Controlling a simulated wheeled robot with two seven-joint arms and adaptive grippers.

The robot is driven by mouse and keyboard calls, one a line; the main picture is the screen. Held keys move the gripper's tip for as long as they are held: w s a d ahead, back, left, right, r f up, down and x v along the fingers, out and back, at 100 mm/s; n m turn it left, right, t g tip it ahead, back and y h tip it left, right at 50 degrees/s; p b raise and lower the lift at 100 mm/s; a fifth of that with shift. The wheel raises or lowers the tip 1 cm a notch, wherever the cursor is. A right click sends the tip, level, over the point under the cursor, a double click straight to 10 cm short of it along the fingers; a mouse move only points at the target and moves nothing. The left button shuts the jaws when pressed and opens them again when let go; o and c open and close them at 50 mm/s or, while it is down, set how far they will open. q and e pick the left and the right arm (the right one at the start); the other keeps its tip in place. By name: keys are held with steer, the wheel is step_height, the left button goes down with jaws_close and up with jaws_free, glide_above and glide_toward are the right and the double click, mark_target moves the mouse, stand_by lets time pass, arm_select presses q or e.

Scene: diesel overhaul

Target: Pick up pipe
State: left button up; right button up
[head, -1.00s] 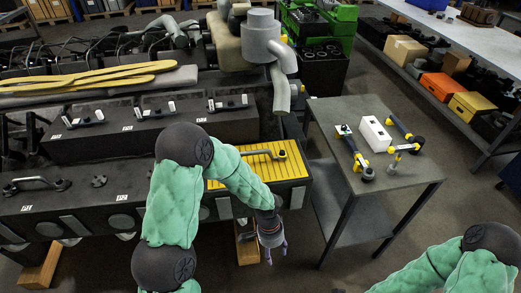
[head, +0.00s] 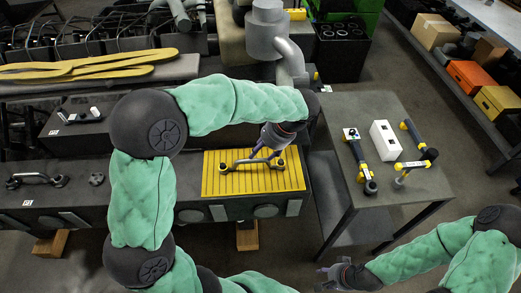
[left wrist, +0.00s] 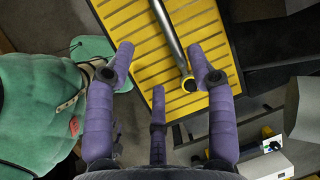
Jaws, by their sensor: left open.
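The pipe (head: 250,163), a grey bent tube with yellow-ringed ends, lies on a yellow slatted mat (head: 228,186) on top of the dark engine block. My left gripper (head: 268,152), with purple fingers, is open over the pipe's right part. In the left wrist view the pipe (left wrist: 169,37) runs down between the two longer open fingertips (left wrist: 160,49), to its yellow-ringed end; I cannot tell whether any finger touches it. My right gripper (head: 332,273) is low at the front, away from the pipe; its opening is unclear.
A grey table (head: 395,225) at the right holds a white box (head: 385,141) and several yellow-and-black tools. Another bent handle-like pipe (head: 35,180) lies on the block at the left. A large grey exhaust pipe (head: 288,58) rises behind the mat.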

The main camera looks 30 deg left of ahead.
mark_target(253, 161)
arm_select(q)
steer(key=b+x, duration=0.1)
steer(key=x, duration=0.4)
steer(key=shift+a+f, duration=0.1)
steer(key=shift+w+d+b+x, duration=0.15)
steer(key=shift+b+x, duration=0.1)
steer(key=shift+x, duration=0.65)
steer(key=shift+w+b+x, duration=0.15)
steer(key=shift+b+x, duration=0.1)
steer(key=shift+x, duration=0.65)
steer(key=shift+w+d+b+x, duration=0.15)
steer(key=shift+b+x, duration=0.1)
steer(key=shift+x, duration=0.65)
jaws_close()
